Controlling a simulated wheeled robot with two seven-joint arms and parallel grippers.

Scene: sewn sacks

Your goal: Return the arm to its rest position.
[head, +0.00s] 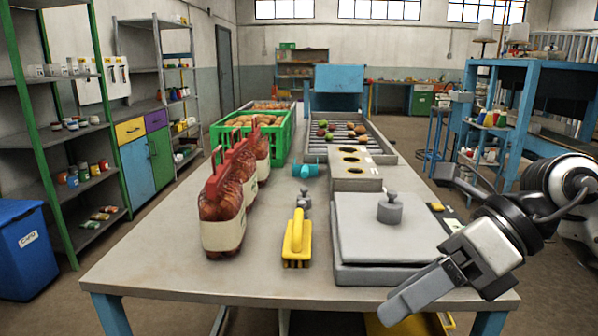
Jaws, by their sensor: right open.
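My right gripper (413,241) is at the right front of the table (180,245). Its two fingers are spread wide with nothing between them. One finger reaches over the front right edge of the grey platform (375,235), the other points up near the table's right edge. Whether it touches the platform cannot be told. My left gripper is not in view. Three filled net sacks stand upright in a row on the left of the table: the front sack (222,205), the middle sack (244,165) and the back sack (262,145). Each has a red top and a pale label.
A yellow-handled tool (297,240) lies left of the platform, with a grey knobbed weight (390,208) on the platform. Behind are a block with holes (353,170), a roller tray (375,150) with produce and a green crate (215,135). The table's left front is bare.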

